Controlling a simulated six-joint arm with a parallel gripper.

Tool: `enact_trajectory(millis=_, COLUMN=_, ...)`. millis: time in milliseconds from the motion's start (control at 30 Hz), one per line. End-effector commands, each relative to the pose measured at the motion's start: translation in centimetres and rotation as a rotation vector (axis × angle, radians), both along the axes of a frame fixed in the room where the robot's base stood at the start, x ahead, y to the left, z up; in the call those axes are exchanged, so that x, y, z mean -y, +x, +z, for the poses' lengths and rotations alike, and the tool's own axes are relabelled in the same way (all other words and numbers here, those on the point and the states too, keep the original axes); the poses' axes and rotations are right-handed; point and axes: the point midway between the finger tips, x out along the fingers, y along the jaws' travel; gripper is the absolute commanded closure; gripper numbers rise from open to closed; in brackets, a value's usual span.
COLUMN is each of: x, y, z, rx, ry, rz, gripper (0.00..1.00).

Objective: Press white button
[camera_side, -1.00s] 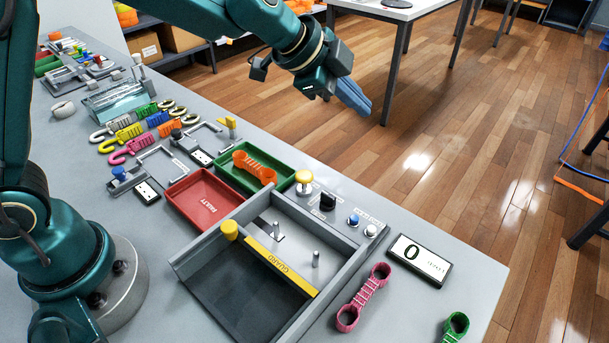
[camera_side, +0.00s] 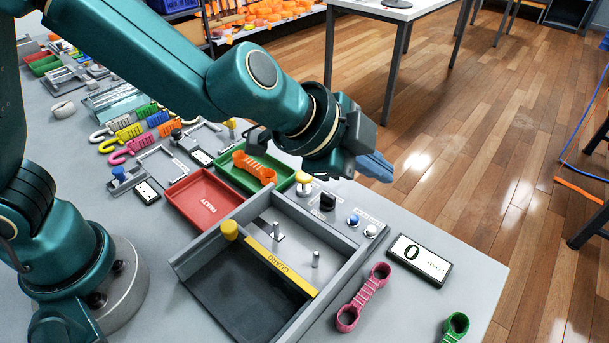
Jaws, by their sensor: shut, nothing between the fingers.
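The white button (camera_side: 371,230) is a small round cap on the grey control strip at the right end of the row, beside a blue button (camera_side: 353,220). My gripper (camera_side: 376,168) has blue fingers that are shut and empty. It is above and beyond the control strip in the picture, apart from the white button. Nothing covers the white button.
A black switch (camera_side: 327,202) and a yellow knob (camera_side: 304,180) are on the same strip. A grey guard tray (camera_side: 187,262) with upright pegs lies in front. A counter display (camera_side: 419,259) reading 0 and a pink strap (camera_side: 364,297) lie to the right.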

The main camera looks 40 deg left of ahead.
Motion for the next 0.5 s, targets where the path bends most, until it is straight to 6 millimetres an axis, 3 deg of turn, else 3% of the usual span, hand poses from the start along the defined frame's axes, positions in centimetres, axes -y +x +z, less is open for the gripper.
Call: enact_trajectory(millis=500, x=-0.1, y=0.1, z=-2.8, rx=-0.002, ry=0.004, rz=0.002, gripper=1.0)
